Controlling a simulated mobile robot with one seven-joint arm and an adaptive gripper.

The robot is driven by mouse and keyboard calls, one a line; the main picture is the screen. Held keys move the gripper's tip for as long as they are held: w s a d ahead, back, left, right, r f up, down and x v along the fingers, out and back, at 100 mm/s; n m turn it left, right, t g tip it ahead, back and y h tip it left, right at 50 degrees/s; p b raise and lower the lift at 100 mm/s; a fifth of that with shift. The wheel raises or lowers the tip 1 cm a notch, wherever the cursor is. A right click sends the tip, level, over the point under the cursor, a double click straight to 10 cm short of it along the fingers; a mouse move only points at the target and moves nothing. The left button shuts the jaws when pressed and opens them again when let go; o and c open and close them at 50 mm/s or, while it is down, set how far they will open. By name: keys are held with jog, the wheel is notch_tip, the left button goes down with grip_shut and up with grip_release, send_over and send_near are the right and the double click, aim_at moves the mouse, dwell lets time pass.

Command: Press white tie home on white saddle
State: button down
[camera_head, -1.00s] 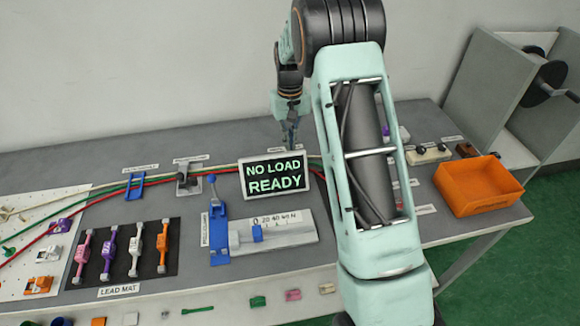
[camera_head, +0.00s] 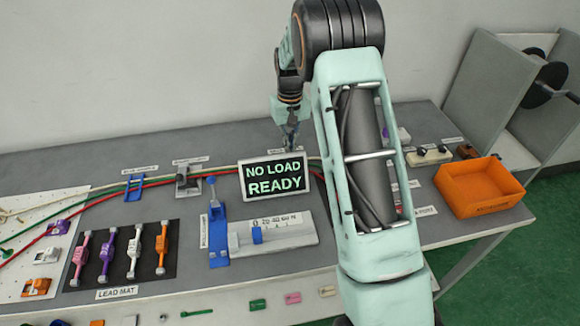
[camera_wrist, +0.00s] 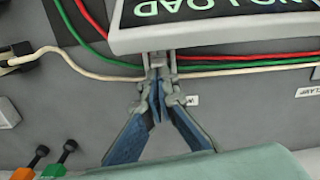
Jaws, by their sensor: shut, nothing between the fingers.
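My gripper (camera_head: 289,140) is behind the display in the head view, its tips partly hidden by it. In the wrist view my gripper (camera_wrist: 158,70) is shut, pointing down beside the display's edge. Its tips are at a small pale grey-white piece (camera_wrist: 160,57) on the cable line, which may be the white saddle; I cannot tell whether they touch it. The white cable (camera_wrist: 100,72) runs to both sides of the tips. I cannot make out a white tie there.
The display (camera_head: 275,175) reads NO LOAD READY and stands close to my gripper. Green and red cables (camera_wrist: 90,15) run beside the white one. A blue lever fixture (camera_head: 217,235), a lead mat (camera_head: 120,282) and an orange bin (camera_head: 478,190) share the bench.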

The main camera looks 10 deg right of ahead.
jog(key=shift+f, duration=0.2)
jog(key=shift+r+p, duration=1.25)
jog(key=shift+r, duration=0.8)
notch_tip(320, 180, up, 12)
jog(key=shift+f, duration=0.15)
